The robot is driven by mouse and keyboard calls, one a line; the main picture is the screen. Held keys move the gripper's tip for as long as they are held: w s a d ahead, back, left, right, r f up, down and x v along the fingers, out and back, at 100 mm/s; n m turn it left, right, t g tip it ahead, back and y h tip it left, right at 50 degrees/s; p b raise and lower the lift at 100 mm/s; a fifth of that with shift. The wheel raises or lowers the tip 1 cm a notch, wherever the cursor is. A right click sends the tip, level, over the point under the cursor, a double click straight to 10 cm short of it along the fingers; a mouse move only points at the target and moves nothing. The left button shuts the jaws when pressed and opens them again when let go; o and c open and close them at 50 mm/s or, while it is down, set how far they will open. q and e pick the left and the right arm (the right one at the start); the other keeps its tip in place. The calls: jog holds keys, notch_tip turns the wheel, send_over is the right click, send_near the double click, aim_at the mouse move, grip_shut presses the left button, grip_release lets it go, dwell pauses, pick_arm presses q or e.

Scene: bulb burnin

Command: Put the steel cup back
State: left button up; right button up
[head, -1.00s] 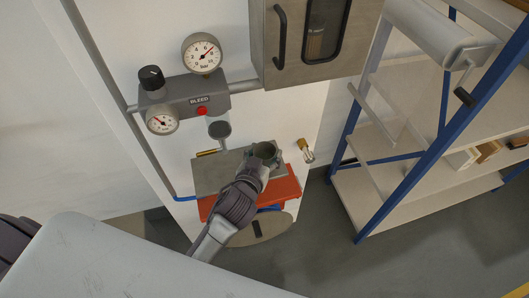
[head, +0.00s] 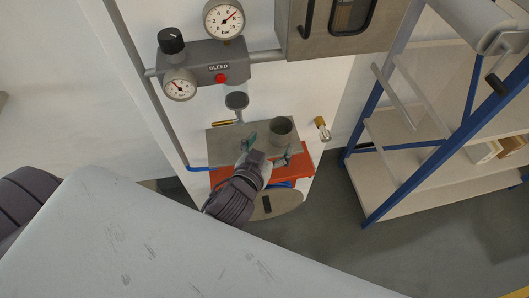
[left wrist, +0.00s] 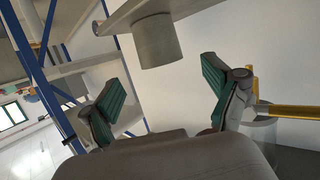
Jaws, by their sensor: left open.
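The steel cup (head: 281,131) is a grey open-topped cylinder standing upright on the grey plate (head: 222,148) over a red-orange shelf. In the left wrist view the cup (left wrist: 157,42) shows beyond the fingertips, apart from them. My left gripper (head: 269,150) is open and empty, with green-padded fingers just in front of the cup in the head view. Its spread fingers also show in the left wrist view (left wrist: 165,95), with clear space between them. My right gripper is not in view.
A bleed block (head: 207,65) with gauges and a red button is on the wall, with a steel cabinet (head: 345,28) to its right. A blue-framed rack (head: 425,150) stands at right.

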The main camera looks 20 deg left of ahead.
pick_arm(q)
jog(key=shift+v, duration=2)
jog(key=shift+a, duration=0.1)
